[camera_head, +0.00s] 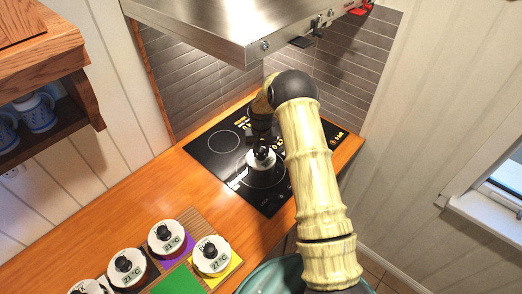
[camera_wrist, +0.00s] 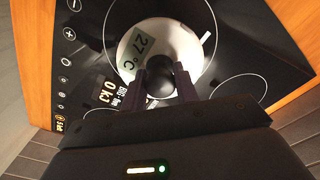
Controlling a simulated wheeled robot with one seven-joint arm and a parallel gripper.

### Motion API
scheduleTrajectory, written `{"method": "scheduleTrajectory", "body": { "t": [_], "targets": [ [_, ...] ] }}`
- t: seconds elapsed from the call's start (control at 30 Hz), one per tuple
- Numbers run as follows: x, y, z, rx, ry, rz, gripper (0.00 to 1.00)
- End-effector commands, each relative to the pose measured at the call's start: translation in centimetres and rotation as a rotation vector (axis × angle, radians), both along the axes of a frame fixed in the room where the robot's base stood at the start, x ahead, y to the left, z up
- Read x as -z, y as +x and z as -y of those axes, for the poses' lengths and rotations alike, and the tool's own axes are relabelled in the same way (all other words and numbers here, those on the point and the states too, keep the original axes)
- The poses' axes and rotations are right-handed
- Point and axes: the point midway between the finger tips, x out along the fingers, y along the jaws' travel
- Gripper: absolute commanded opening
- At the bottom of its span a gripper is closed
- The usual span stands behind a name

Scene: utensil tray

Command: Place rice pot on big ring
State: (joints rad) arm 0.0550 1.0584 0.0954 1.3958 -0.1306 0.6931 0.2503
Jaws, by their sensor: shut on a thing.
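A round white pot (camera_head: 262,161) with a black knob is over the cooktop. Its lid reads 27 °C in the wrist view (camera_wrist: 183,45); no label naming it as the rice pot is readable. My gripper (camera_wrist: 164,86) is shut on its knob, and it also shows in the head view (camera_head: 262,150). The pot is inside the outline of a large white ring (camera_head: 283,181) on the black cooktop (camera_head: 268,207). I cannot tell whether the pot's base touches the glass. A smaller ring (camera_head: 224,141) at the cooktop's left is empty.
Several similar pots (camera_head: 166,237) stand on coloured mats at the lower left. A green mat (camera_head: 178,281) is bare. A steel hood (camera_head: 235,30) hangs above the cooktop, and a wooden shelf (camera_head: 45,50) is at the left. The wooden counter (camera_head: 130,205) between is clear.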

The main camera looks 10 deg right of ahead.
Motion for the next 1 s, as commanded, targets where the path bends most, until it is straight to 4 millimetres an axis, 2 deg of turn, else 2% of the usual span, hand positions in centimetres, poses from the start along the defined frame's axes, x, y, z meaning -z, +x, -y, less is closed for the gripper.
{"method": "scheduleTrajectory", "body": {
  "t": [0.13, 0.17, 0.23, 0.27, 0.67, 0.77, 1.0],
  "targets": [
    [0.3, 0.0, 0.0, -0.001, 0.000, 0.001, 0.00],
    [0.3, 0.0, 0.0, -0.001, 0.000, 0.000, 0.36],
    [0.3, 0.0, 0.0, -0.001, 0.000, 0.000, 0.49],
    [0.3, 0.0, 0.0, -0.001, 0.000, -0.001, 0.52],
    [-0.2, 0.0, -0.1, -0.001, 0.000, 0.001, 0.52],
    [-1.1, 0.1, -0.1, -0.002, 0.000, 0.003, 0.52],
    [-4.8, 0.1, -0.1, -0.001, 0.001, 0.003, 0.52]
  ]
}}
